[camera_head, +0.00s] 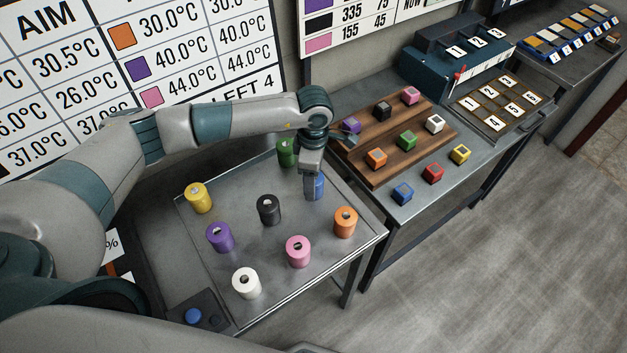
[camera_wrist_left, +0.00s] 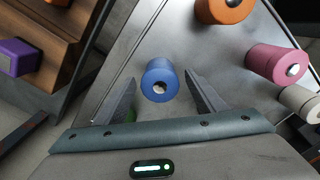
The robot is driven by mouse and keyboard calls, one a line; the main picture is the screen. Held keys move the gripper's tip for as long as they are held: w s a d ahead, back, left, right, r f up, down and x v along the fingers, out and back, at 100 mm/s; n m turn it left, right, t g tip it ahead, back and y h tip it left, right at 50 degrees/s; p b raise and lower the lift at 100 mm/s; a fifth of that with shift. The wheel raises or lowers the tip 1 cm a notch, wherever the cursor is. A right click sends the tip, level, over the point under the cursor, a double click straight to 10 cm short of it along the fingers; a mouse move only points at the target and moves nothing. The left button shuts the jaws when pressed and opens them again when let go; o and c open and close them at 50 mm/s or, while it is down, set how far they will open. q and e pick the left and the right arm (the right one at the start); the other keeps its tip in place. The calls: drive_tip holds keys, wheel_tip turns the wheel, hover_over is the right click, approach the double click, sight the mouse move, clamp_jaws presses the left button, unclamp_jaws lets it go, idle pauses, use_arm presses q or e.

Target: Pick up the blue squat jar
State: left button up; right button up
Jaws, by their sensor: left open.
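The blue squat jar (camera_head: 317,187) stands upright on the metal table (camera_head: 270,262), partly hidden behind my left gripper in the head view. In the left wrist view the blue jar (camera_wrist_left: 159,80) shows its round top with a pale centre. My left gripper (camera_head: 312,192) is above the jar and points down. In the left wrist view its two open fingers (camera_wrist_left: 160,92) are on either side of the jar, with gaps between them and it. I cannot tell how far down the fingers reach along the jar. My right gripper is not in view.
The green jar (camera_head: 287,152) stands close behind my left gripper. Orange (camera_head: 345,222), black (camera_head: 268,210), pink (camera_head: 298,251), purple, yellow and white jars share the table. A wooden board (camera_head: 392,140) with coloured blocks lies on the bench to the right.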

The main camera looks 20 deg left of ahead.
use_arm(q)
drive_tip(key=shift+f, duration=0.15)
idle(0.3)
drive_tip(key=c, duration=1.2)
drive_tip(key=shift+c, duration=0.2)
